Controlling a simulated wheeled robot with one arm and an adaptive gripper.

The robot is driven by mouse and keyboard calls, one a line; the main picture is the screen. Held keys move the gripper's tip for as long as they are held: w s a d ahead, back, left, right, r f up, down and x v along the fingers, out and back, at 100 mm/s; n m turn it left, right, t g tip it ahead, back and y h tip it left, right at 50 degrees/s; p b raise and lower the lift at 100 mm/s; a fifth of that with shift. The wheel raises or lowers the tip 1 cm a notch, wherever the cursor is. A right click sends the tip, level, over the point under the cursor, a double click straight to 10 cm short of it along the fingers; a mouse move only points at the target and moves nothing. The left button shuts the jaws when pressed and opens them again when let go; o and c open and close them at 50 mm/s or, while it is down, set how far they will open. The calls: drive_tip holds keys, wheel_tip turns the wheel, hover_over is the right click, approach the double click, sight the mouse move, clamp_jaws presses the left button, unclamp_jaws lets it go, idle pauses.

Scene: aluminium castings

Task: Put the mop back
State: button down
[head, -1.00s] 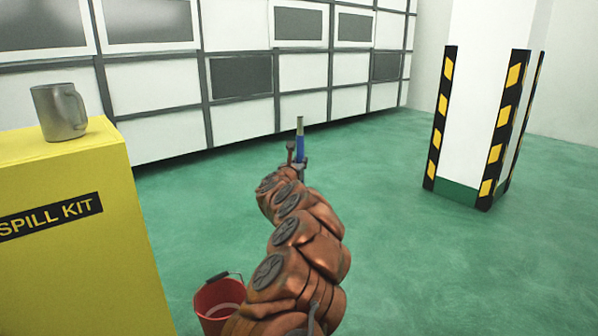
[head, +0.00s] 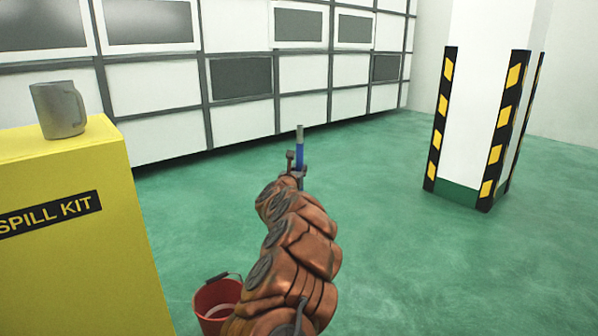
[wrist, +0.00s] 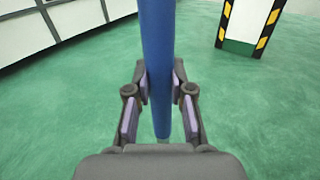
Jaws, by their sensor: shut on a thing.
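The mop shows as a blue handle with a grey end (head: 300,150), upright at the end of my arm in the head view. In the wrist view the blue handle (wrist: 158,60) runs top to bottom between the finger pads. My gripper (wrist: 160,85) is shut on this handle; in the head view my gripper (head: 297,172) is small and partly hidden behind my arm. The mop's head is not visible in either view. A red bucket (head: 207,300) with a dark grip on its handle stands on the floor, left of my arm and partly hidden by it.
A yellow spill kit cabinet (head: 70,250) stands close on the left with a metal mug (head: 58,110) on top. A white pillar (head: 475,130) with black and yellow guards stands at the right. A panelled white wall (head: 150,85) is behind. The green floor (head: 400,260) between is clear.

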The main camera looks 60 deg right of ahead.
drive_tip(key=c, duration=1)
unclamp_jaws()
drive_tip(key=shift+c, duration=0.2)
drive_tip(key=shift+r, duration=0.1)
drive_tip(key=v, duration=1.2)
drive_tip(key=shift+p, duration=0.4)
drive_tip(key=shift+s, duration=0.1)
